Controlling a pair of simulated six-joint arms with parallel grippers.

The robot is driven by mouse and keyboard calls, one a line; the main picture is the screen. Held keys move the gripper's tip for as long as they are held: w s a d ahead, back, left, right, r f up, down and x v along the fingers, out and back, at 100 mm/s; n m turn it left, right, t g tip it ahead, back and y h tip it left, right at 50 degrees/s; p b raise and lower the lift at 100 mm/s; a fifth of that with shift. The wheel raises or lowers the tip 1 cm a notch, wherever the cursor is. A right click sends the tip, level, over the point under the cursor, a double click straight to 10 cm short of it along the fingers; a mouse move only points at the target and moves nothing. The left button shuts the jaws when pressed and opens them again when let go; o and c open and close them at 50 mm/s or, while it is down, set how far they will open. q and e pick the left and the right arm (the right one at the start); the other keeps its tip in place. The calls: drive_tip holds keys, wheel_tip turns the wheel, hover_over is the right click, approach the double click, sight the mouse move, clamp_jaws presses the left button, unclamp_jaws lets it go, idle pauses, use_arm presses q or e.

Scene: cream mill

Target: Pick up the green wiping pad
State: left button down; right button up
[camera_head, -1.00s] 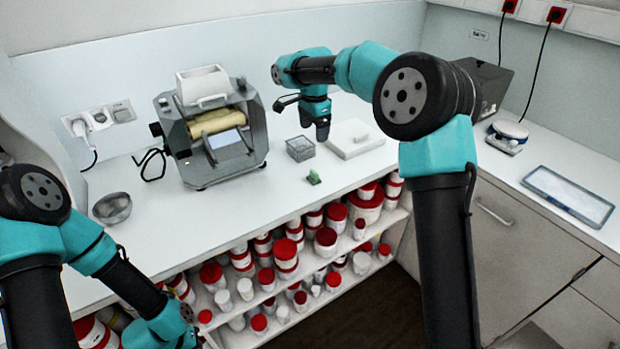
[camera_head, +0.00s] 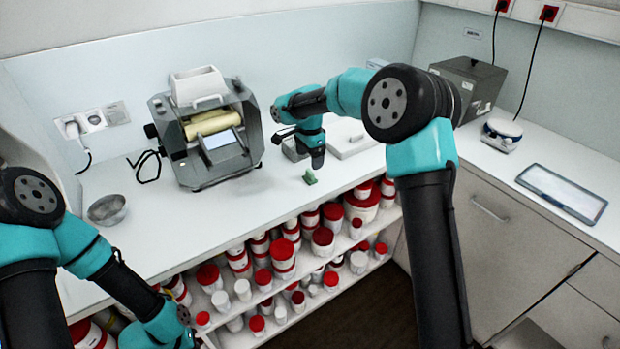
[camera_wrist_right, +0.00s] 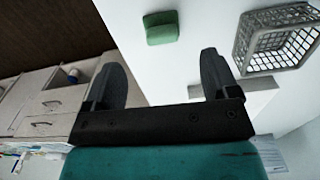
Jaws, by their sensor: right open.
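In the right wrist view the pad (camera_wrist_right: 161,27) sits beyond the fingertips, between the lines of the two fingers. My right gripper (camera_head: 317,160) points down above the counter, just behind the pad in the head view. In the right wrist view its jaws (camera_wrist_right: 162,75) are apart with nothing between them. My left arm is at the lower left; its gripper fingers do not show clearly.
A grey mesh basket (camera_wrist_right: 278,38) stands close beside the pad, partly hidden by my right gripper in the head view. A white flat box (camera_head: 350,142) lies behind. The mill (camera_head: 212,130) and a metal bowl (camera_head: 107,209) stand left. Red-lidded jars (camera_head: 323,240) fill the shelves below.

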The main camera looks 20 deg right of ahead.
sight(310, 171)
drive_tip(key=shift+f, duration=1.25)
drive_tip(key=shift+w+f, duration=0.1)
drive_tip(key=shift+f, duration=2.5)
drive_tip(key=shift+c, duration=0.3)
drive_tip(key=c, duration=1)
drive_tip(key=shift+r, duration=0.1)
